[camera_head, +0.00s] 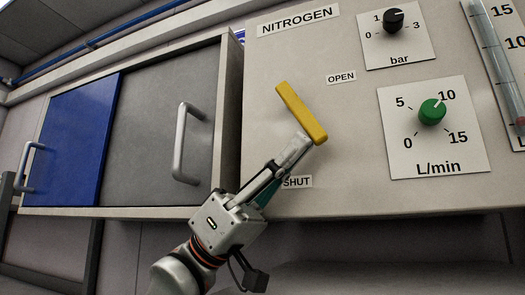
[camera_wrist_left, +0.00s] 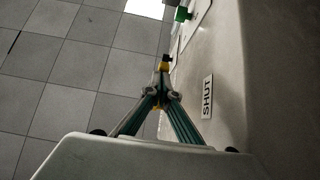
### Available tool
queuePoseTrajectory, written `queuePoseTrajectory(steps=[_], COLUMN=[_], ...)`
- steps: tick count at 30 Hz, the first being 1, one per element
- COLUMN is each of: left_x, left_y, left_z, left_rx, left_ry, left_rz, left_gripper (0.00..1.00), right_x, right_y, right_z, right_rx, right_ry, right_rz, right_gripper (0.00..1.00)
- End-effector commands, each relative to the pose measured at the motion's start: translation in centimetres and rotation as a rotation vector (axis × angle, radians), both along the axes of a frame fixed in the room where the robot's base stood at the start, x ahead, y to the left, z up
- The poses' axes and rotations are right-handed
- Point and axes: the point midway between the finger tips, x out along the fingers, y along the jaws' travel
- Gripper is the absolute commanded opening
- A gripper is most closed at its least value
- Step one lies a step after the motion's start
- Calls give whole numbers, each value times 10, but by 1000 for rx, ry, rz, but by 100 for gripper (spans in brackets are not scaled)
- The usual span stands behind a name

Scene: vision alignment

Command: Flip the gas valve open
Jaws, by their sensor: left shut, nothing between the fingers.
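The yellow valve lever (camera_head: 300,112) is on the pale nitrogen panel in the head view. It is tilted, its upper end to the left and its lower end to the right, between the OPEN label (camera_head: 341,77) and the SHUT label (camera_head: 298,182). My left gripper (camera_head: 302,143) is shut and empty, its tips at or very near the lever's lower right end; contact is hard to tell. In the left wrist view the shut fingers (camera_wrist_left: 162,92) point at the lever, which shows yellow (camera_wrist_left: 165,66) just beyond the tips. My right gripper is out of view.
A black knob (camera_head: 393,20) marked bar and a green knob (camera_head: 432,111) marked L/min are to the right of the lever. A grey door with a handle (camera_head: 181,143) and a blue door (camera_head: 70,140) are to the left. Open floor (camera_wrist_left: 60,80) shows in the left wrist view.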

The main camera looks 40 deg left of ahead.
Motion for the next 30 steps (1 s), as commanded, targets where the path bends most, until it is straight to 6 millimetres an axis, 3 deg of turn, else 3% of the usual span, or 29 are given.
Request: queuePoseTrajectory(steps=[20, 23, 30], left_x=[-1, -2, -13], left_y=[4, 15, 62], left_z=[-5, -9, -9], left_rx=[-1, -3, -2], left_ry=[2, 2, 2], left_rz=[-1, 1, 2], left_gripper=[0, 0, 0], right_x=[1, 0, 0], right_y=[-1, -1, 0], right_z=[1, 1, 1], right_rx=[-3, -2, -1], right_ry=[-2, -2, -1], right_rz=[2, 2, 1], right_gripper=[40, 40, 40])
